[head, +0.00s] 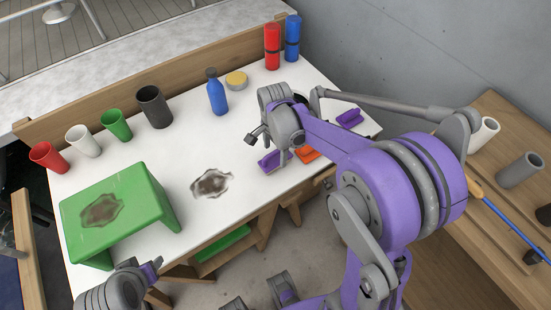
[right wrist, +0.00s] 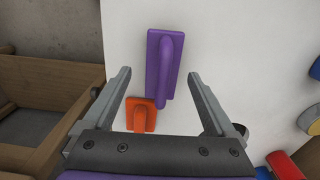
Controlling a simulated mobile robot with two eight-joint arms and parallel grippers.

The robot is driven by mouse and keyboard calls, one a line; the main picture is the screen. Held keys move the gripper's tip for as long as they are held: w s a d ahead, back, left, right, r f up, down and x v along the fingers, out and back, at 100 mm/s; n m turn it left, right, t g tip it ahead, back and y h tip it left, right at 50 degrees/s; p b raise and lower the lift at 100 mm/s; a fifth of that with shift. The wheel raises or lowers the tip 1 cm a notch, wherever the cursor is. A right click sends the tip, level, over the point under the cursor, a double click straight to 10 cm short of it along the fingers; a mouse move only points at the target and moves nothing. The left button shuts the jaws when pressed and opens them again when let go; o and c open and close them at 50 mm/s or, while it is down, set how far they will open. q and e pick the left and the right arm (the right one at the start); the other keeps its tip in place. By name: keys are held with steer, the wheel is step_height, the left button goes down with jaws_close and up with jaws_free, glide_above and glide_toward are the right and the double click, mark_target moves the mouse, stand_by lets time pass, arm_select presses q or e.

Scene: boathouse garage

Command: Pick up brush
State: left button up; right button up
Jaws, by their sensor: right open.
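A purple block with a raised handle, apparently the brush (head: 268,162), lies on the white table near its front edge. It also shows in the right wrist view (right wrist: 155,62), handle up. My right gripper (head: 270,142) is open above it; in the right wrist view its fingers (right wrist: 160,75) stand apart on either side, with nothing held. A smaller orange handled tool (head: 307,155) lies beside the purple one, lower between the fingers in the wrist view (right wrist: 141,117). My left gripper (head: 150,272) is low at the left; its jaws are unclear.
A second purple piece (head: 349,117) lies to the right. A green stand (head: 110,200) and a dark stain (head: 211,184) are at left. Cups, a blue bottle (head: 216,95), a yellow tin (head: 236,80) and red and blue cylinders line the back. A wooden side table (head: 500,110) is at right.

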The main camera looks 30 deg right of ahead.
mark_target(276, 154)
steer(key=f, duration=0.4)
steer(key=shift+w+d+f, duration=0.25)
steer(key=shift+f, duration=0.15)
steer(key=c, duration=1.4)
step_height(276, 154, up, 10)
steer(key=shift+r+p, duration=0.1)
steer(key=shift+p, duration=0.2)
steer(key=shift+c, duration=0.2)
